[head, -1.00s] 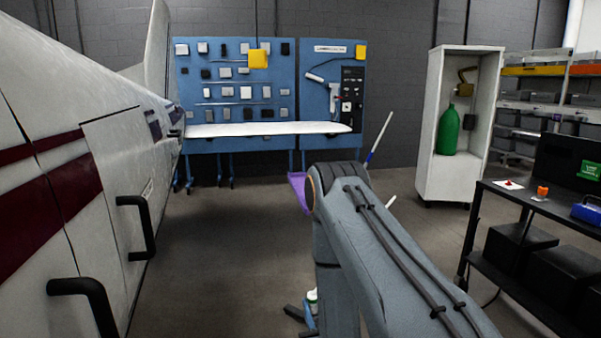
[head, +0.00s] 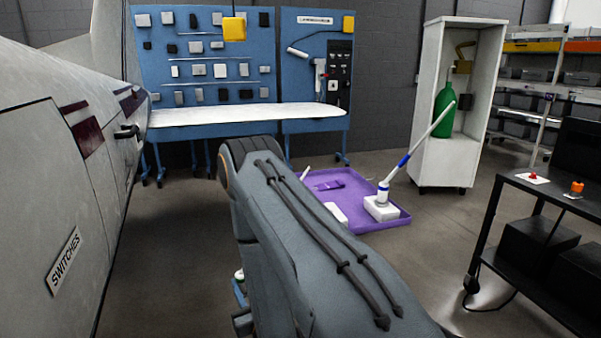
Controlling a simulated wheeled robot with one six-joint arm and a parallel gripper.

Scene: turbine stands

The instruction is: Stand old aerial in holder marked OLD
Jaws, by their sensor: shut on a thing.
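A white aerial (head: 428,134) with blue bands leans to the upper right. Its foot is in a white block-like holder (head: 381,210) at the right end of a purple tray (head: 385,222). No marking on this holder is readable, so I cannot tell whether this aerial is the old one. A second white block (head: 337,213) shows in the tray, partly hidden by my arm. A short white piece (head: 305,173) shows at the tray's left edge. My gripper and anything in it are hidden behind my arm link.
A white aircraft body (head: 60,170) fills the left side. A blue workbench (head: 235,116) stands at the back. A white open cabinet (head: 450,165) with a green bottle (head: 445,112) and a black cart (head: 535,205) are at the right. Floor between tray and cart is clear.

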